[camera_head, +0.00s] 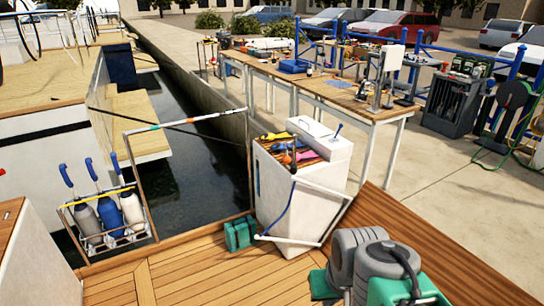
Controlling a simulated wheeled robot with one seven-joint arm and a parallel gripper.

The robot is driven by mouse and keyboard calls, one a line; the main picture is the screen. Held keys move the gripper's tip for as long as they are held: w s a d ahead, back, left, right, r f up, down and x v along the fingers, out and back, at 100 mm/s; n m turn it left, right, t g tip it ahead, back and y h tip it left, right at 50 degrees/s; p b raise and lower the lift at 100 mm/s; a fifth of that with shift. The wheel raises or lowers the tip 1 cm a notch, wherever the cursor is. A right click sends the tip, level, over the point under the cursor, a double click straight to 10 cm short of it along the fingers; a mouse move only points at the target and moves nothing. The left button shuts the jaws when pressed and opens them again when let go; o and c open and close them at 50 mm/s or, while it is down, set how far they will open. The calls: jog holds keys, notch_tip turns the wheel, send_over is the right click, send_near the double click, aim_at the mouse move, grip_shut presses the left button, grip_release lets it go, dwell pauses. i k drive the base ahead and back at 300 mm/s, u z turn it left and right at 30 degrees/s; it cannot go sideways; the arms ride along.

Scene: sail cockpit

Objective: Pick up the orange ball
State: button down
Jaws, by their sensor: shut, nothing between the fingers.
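A small orange rounded thing (287,159) shows among coloured items in the open top of a white locker (300,200) at the middle of the picture. It may be the orange ball, but it is too small to be sure. Yellow, pink and dark items lie close around it. I cannot make out my gripper or its fingertips in this view.
The locker stands on the wooden deck (200,272), with a green block (240,233) at its foot. A wire rack (105,222) with blue-topped bottles hangs at the left, over dark water. A long workbench (300,85) with tools stands behind on the quay. Bare deck lies in front.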

aim_at(287, 159)
jog(key=u, duration=0.05)
jog(key=k, duration=0.65)
jog(key=z, duration=0.55)
jog(key=i, duration=1.95)
jog(key=u, duration=1.2)
jog(key=i, duration=0.75)
jog(key=u, duration=0.7)
